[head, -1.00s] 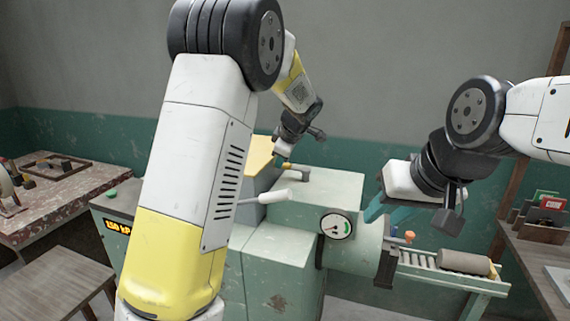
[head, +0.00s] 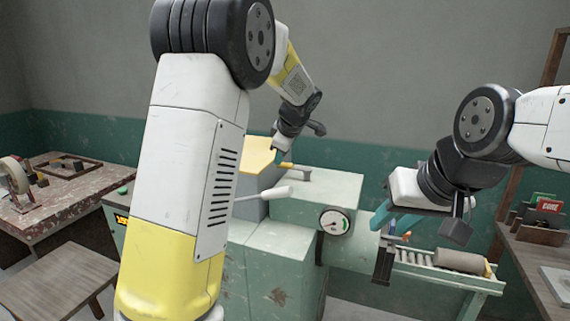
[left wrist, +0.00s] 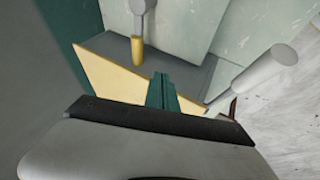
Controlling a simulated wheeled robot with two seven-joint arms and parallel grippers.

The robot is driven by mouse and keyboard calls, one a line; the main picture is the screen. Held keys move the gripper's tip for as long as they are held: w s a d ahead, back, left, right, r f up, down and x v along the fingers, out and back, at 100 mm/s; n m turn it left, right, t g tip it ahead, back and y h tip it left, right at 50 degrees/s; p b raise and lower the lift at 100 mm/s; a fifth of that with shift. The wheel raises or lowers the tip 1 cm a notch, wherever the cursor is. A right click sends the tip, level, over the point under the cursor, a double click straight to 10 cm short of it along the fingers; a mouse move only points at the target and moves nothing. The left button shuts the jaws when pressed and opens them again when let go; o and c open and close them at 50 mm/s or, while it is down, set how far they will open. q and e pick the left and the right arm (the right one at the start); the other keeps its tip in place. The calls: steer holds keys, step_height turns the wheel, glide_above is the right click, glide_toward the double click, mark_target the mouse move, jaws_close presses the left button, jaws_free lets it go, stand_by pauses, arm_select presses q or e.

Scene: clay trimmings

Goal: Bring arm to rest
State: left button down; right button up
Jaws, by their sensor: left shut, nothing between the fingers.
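My left gripper (head: 278,155) has teal fingers, shut and empty, beside the yellow-tan panel (head: 258,158) on top of the pale green machine (head: 330,190). In the left wrist view the closed fingers (left wrist: 162,92) overlap the yellow panel (left wrist: 105,75), below a small yellow-tipped handle (left wrist: 137,48) and apart from it. A grey lever (left wrist: 258,75) lies to the right. My right gripper (head: 390,220) hangs in front of the machine's right end. Its teal fingers are partly hidden, and I cannot tell their gap.
A roller table (head: 425,262) at the machine's right end carries a brown clay cylinder (head: 460,260). A round gauge (head: 334,221) faces me. A worn bench (head: 80,205) and wooden stool (head: 55,280) stand at left, a shelf (head: 530,250) at right.

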arm_select(q)
steer(key=v, duration=0.6)
steer(key=s+a+m+g+h, duration=0.1)
steer(key=s+a+m+h, duration=0.15)
steer(key=s, duration=0.55)
steer(key=s+a+m+h, duration=0.1)
steer(key=s+a+m, duration=0.3)
steer(key=s, duration=0.4)
steer(key=s+f+m+t+h, duration=0.1)
steer(key=s+f+m+h, duration=0.1)
steer(key=s+m, duration=0.7)
steer(key=s, duration=0.7)
steer(key=shift+s, duration=0.2)
